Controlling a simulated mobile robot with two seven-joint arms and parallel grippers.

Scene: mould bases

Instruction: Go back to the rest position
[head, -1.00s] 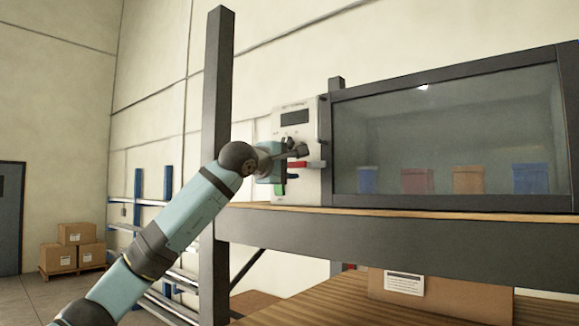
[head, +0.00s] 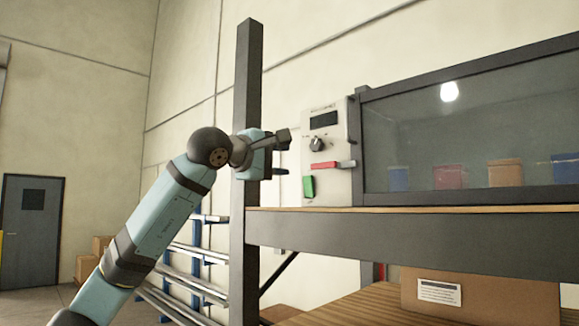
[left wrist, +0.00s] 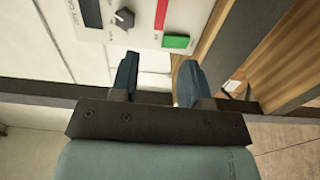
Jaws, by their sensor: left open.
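My left gripper (head: 281,156) is open and empty, in front of the dark post and left of the control panel (head: 328,183). A gap shows between its fingers and the panel. In the left wrist view the two blue-grey fingers (left wrist: 157,80) stand apart with nothing between them. The panel is pale, with a dark display (head: 323,119), a dark knob (head: 316,144), a red bar (head: 324,165) and a green button (head: 309,187). In the left wrist view the green button (left wrist: 176,41) lies beyond the fingers. My right gripper is out of view.
A dark-framed glass cabinet (head: 430,140) stands on the wooden-topped bench (head: 420,232), with several coloured boxes behind the glass. A dark upright post (head: 247,80) rises close behind my left wrist. A cardboard box (head: 490,300) sits on the lower shelf. Open floor lies at the left.

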